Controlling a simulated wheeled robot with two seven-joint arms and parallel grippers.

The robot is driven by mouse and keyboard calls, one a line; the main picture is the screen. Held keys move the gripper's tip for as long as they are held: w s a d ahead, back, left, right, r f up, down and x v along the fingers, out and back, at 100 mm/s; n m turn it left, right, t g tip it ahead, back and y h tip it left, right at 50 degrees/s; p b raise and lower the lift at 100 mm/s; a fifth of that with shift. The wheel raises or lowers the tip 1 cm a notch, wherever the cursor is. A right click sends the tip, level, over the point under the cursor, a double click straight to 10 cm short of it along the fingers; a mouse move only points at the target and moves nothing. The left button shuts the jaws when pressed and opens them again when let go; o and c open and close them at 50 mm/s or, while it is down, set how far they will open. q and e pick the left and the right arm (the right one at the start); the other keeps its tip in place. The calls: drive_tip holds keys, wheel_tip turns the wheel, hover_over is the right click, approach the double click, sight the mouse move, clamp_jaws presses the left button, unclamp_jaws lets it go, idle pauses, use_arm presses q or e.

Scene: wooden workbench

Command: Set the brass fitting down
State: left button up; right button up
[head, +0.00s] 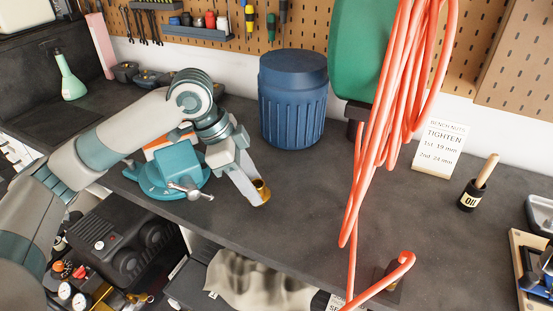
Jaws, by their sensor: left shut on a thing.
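The brass fitting (262,191) is a small gold-coloured ring-like piece near the middle of the workbench. My left gripper (256,194) reaches down to it from the upper left and is shut on it. The fitting is at or just above the dark bench top (310,190); I cannot tell whether it touches. The fingers hide part of the fitting. My right gripper is not in view.
A teal vise (165,178) stands left of the gripper, and a blue ribbed bin (292,100) behind it. An orange hose (372,150) hangs to the right. The bench's front edge is close.

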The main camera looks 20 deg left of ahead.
use_arm(q)
drive_tip(key=shift+d, duration=0.15)
drive_tip(key=shift+w+d+r, duration=0.1)
drive_tip(key=shift+d, duration=0.1)
drive_tip(key=w+d+p, duration=0.2)
drive_tip(key=d+p, duration=0.1)
drive_tip(key=d, duration=0.5)
drive_tip(key=w+d+p, duration=0.2)
drive_tip(key=w+d, duration=0.1)
drive_tip(key=d, duration=0.5)
drive_tip(key=shift+w+d+p, duration=0.2)
drive_tip(key=shift+w+p, duration=0.1)
drive_tip(key=shift+p, duration=0.1)
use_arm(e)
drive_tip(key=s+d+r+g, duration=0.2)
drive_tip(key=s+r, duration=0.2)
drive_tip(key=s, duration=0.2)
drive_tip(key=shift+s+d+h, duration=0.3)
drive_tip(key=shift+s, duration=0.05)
use_arm(q)
wheel_tip(320, 180, down, 2)
drive_tip(key=shift+f+p, duration=0.2)
drive_tip(key=shift+p, duration=0.5)
drive_tip(key=shift+f, duration=0.65)
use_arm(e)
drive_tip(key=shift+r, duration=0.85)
